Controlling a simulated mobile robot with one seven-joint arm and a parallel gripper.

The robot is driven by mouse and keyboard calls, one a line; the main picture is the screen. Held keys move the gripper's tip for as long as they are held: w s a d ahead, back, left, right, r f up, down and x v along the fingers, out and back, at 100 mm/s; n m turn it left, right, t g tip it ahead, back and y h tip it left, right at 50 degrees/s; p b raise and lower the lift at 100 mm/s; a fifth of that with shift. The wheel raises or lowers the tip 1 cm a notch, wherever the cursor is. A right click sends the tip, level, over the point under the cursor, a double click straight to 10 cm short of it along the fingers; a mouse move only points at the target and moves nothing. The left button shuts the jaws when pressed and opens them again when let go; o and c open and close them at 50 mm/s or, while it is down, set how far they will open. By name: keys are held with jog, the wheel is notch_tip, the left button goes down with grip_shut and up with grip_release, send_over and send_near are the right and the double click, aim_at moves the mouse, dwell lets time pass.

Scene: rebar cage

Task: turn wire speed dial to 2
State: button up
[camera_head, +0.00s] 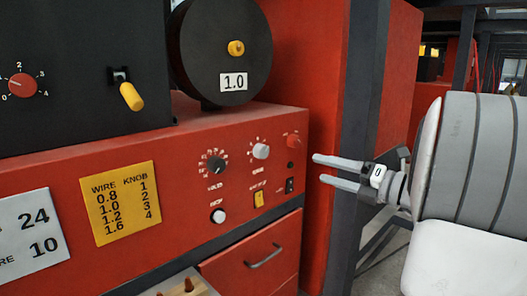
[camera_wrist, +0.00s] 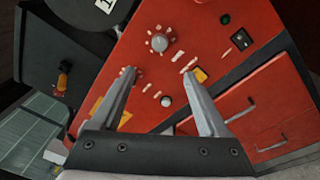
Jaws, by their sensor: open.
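A red dial (camera_head: 22,85) with marks from 0 to 4 is on the black box at the left in the head view; its pointer is too small to read surely. The red panel carries a black dial (camera_head: 217,163), a grey dial (camera_head: 260,151) and a small red knob (camera_head: 293,141). Their labels are too blurred to tell which sets wire speed. My gripper (camera_head: 319,168) is open and empty, right of the panel in the head view. In the wrist view my gripper (camera_wrist: 159,75) faces the panel, with the grey dial (camera_wrist: 159,42) beyond the fingertips.
A yellow card (camera_head: 121,202) pairs wire 1.0 with knob 2. A black spool (camera_head: 220,50) is labelled 1.0. A yellow lever (camera_head: 131,97) sticks out of the black box. A white button (camera_head: 218,216), yellow switch (camera_head: 258,199) and drawer (camera_head: 262,258) lie lower. A dark post (camera_head: 362,120) stands behind my gripper.

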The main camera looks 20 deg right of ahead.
aim_at(264, 153)
jog(key=p+x, duration=0.1)
jog(key=x, duration=1.6)
jog(key=shift+w+p, duration=0.1)
jog(key=shift+p, duration=0.25)
grip_shut()
